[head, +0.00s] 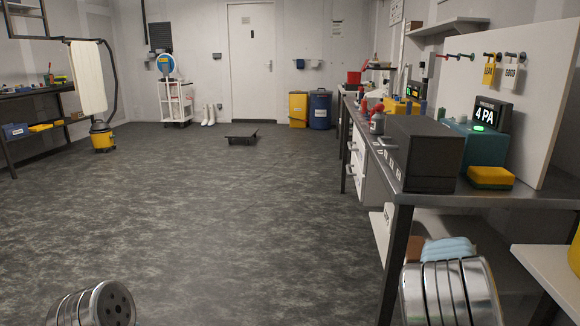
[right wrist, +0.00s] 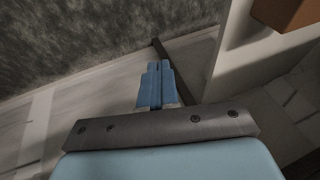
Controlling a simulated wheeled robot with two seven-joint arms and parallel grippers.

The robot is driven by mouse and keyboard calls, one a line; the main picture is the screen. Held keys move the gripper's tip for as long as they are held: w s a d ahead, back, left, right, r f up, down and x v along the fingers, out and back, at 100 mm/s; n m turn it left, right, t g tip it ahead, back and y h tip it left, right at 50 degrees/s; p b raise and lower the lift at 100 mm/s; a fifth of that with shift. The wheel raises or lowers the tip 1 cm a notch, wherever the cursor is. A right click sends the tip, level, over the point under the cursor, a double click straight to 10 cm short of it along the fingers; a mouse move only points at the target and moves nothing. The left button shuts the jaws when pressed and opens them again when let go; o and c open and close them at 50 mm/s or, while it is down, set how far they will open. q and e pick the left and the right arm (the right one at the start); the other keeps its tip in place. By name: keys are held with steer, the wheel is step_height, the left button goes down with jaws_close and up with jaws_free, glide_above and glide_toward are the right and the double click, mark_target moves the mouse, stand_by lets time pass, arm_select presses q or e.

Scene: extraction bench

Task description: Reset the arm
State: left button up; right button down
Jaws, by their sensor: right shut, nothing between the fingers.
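My right gripper (right wrist: 158,84) shows in the right wrist view. Its blue fingers lie side by side with no gap, shut and empty. Behind them are a dark grey bracket and a light blue housing, with a pale surface and dark floor beyond. In the head view my right arm shows as a ribbed metal joint at the bottom right, by the bench's near end; its fingertips cannot be made out there. Only a metal joint of my left arm shows at the bottom left; the left gripper is out of view.
The bench (head: 403,196) runs along the right, bearing a dark box (head: 418,154), a teal gauge unit (head: 470,139) and a yellow sponge (head: 491,177) near its edge. A low dark platform (head: 242,137) sits on the far floor. The middle floor is clear.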

steer(key=s+a+f+n+g+y, duration=0.1)
steer(key=s+a+f+n, duration=0.3)
steer(key=f, duration=0.5)
steer(key=s+a+f+n+y, duration=0.1)
steer(key=s+a+f+n, duration=0.3)
steer(key=f, duration=0.4)
steer(key=s+a+f+n+g+y, duration=0.1)
steer(key=s+a+f+n, duration=0.1)
steer(key=s+a+f, duration=0.55)
steer(key=s+a+f+n+y, duration=0.1)
steer(key=s+a+n+y, duration=0.1)
steer(key=s+a+n, duration=0.2)
steer(key=s+a+f+n+y, duration=0.2)
steer(key=s+a, duration=0.4)
steer(key=a, duration=0.4)
steer(key=shift+s+a+f+n+y, duration=0.2)
steer(key=shift+s+a+n+y, duration=0.25)
steer(key=shift+n, duration=0.45)
